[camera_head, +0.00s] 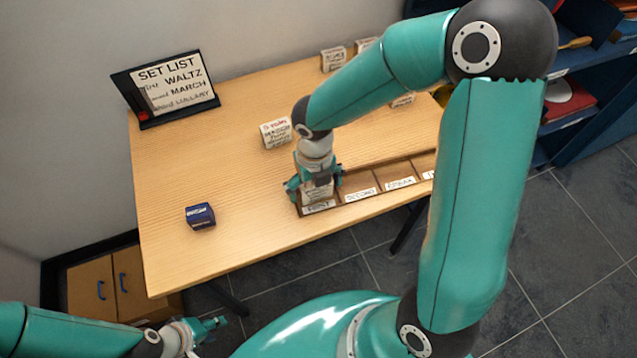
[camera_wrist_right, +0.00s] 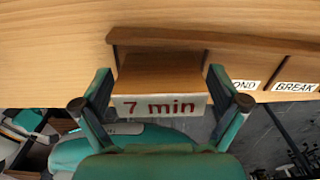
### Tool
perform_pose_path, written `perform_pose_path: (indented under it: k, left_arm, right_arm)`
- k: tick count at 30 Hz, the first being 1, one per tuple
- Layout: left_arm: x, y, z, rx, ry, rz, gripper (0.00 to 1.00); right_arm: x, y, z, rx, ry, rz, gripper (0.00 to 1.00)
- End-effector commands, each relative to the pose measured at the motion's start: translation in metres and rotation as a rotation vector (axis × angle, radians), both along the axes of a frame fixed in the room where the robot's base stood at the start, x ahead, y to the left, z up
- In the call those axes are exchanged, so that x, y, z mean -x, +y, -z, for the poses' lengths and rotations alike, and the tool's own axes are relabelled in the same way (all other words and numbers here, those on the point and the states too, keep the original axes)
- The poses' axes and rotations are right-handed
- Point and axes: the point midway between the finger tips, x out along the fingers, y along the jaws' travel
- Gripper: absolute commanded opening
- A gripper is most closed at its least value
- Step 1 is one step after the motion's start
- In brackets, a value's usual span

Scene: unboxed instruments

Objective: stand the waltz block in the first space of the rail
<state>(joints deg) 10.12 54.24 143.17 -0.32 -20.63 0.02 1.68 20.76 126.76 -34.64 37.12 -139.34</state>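A wooden block (camera_wrist_right: 160,107) with a white face marked "7 min" sits between the fingers of my right gripper (camera_head: 316,183). In the right wrist view the fingers lie against both its sides. I cannot read its title, so I cannot confirm it is the waltz block. The block is at the leftmost space of the rail (camera_head: 360,196), above the "FIRST" label; whether it rests on the bottom is hidden. My left gripper (camera_head: 208,330) is low at the bottom left, off the table, with its fingers too small to judge.
A set list stand (camera_head: 176,86) reads first waltz, second march, third lullaby. A dark blue box (camera_head: 200,216) lies front left. Another labelled block (camera_head: 276,132) stands behind the rail; more blocks (camera_head: 334,58) are at the back. The table's left half (camera_head: 190,165) is mostly clear.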

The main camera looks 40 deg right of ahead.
Motion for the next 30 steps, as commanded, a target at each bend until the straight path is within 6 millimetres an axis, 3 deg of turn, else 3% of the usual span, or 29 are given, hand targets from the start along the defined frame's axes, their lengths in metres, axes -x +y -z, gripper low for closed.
perform_pose_path:
  k: [8,14,30]
  left_arm:
    - [0.0,0.0,0.0,0.0,0.0,0.0,0.4]
    - [0.0,0.0,-0.004,0.0,0.0,0.0,0.4]
    - [0.0,0.0,-0.018,0.0,0.0,0.0,0.4]
  right_arm:
    - [0.0,0.0,-0.001,0.0,0.0,0.0,1.0]
    - [-0.001,0.0,-0.013,0.001,-0.003,0.001,1.0]
    - [-0.001,0.0,-0.109,0.001,-0.003,0.0,1.0]
